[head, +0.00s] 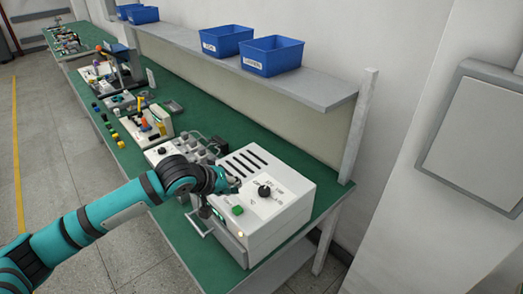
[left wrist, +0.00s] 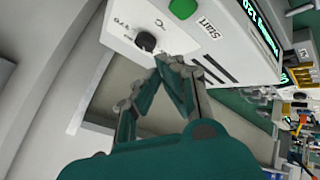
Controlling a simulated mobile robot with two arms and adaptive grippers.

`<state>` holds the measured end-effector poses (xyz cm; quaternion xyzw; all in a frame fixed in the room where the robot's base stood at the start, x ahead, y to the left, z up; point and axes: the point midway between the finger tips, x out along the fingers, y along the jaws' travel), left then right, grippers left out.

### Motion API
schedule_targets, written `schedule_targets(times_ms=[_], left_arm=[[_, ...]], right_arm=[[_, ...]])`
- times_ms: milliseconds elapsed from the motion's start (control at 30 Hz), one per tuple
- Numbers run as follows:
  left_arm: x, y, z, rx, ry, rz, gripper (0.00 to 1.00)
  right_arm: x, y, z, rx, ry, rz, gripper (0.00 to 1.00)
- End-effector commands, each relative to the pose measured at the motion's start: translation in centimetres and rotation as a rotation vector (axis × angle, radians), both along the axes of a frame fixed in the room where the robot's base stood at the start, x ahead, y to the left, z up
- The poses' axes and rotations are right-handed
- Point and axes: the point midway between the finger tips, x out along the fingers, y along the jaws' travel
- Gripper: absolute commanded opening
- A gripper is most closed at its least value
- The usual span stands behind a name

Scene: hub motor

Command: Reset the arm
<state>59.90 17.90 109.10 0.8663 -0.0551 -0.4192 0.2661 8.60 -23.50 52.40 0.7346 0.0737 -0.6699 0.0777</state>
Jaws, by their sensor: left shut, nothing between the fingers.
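My left arm comes in from the left in the head view. Its gripper (head: 230,186) is over the top of a white box-shaped machine (head: 284,207), near the machine's black knob (head: 265,191). In the left wrist view the fingers (left wrist: 172,64) are closed together and empty. Their tips are close to the black knob (left wrist: 146,41); I cannot tell whether they touch it. A green Start button (left wrist: 183,8) and a lit display (left wrist: 262,28) also show on the machine. My right gripper is not in view.
The machine stands at the near end of a green-topped bench (head: 190,122). Tools and small parts lie farther along it. A grey shelf (head: 313,88) with blue bins (head: 272,55) runs above the bench at the back. The floor on the left is clear.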

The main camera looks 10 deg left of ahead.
Motion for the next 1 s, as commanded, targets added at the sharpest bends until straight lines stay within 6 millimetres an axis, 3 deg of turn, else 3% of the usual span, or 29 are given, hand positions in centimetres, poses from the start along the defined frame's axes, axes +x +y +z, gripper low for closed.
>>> schedule_targets(times_ms=[167,333,467,600,1000], left_arm=[[-1.3,-1.4,-1.3,0.019,0.004,-0.045,0.00],[-6.9,-5.7,-5.3,0.103,-0.002,-0.209,0.00],[-12.4,-7.3,-7.9,0.189,-0.012,-0.311,0.00],[-17.9,-6.2,-10.1,0.291,0.015,-0.354,0.00],[-28.3,-0.2,-13.5,0.488,0.197,-0.373,0.00]], right_arm=[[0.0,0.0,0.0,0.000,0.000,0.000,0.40],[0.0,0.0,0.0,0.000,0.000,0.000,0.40],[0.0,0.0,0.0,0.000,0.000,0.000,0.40],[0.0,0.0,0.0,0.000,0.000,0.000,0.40],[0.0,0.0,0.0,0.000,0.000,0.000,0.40]])
